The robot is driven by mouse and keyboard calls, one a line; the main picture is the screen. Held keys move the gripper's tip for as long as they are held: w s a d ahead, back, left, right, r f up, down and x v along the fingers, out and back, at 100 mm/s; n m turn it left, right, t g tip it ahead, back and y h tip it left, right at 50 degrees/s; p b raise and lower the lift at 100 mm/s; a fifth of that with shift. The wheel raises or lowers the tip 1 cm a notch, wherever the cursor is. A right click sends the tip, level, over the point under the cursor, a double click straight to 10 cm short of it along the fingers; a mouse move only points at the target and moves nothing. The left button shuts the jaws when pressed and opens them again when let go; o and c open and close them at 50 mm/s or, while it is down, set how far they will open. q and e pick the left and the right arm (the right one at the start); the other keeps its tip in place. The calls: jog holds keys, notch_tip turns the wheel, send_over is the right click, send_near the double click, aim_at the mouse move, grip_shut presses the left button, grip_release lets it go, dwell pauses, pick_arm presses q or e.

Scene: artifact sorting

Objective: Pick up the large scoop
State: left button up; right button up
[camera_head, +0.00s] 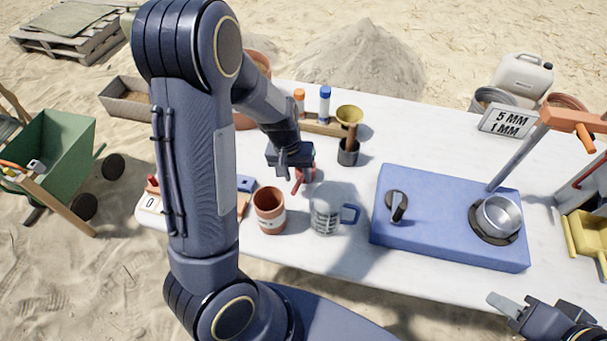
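I cannot tell for certain which thing is the large scoop. A brass bowl-shaped head (349,114) on a wooden handle stands upright in a dark cup (348,153); it looks like a scoop. My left gripper (291,166) points down over the table, left of that cup and apart from it. A red object (304,178) shows right at its fingers; whether they hold it is unclear, and the finger gap is hidden. My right gripper (535,305) is at the lower right, off the table's front edge, fingers apart and empty.
A terracotta pot (270,212) and a clear jug (326,212) stand in front of my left gripper. A blue platform (448,245) holds a metal pan (499,215). A wooden rack (318,126) with bottles stands behind. A yellow tray-like thing (585,235) is at the right.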

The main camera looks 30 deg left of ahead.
aim_at(298, 182)
pick_arm(q)
jog(key=f, duration=0.5)
jog(key=shift+d+f, duration=0.3)
jog(key=shift+d, duration=0.1)
jog(key=shift+s, duration=0.1)
grip_shut()
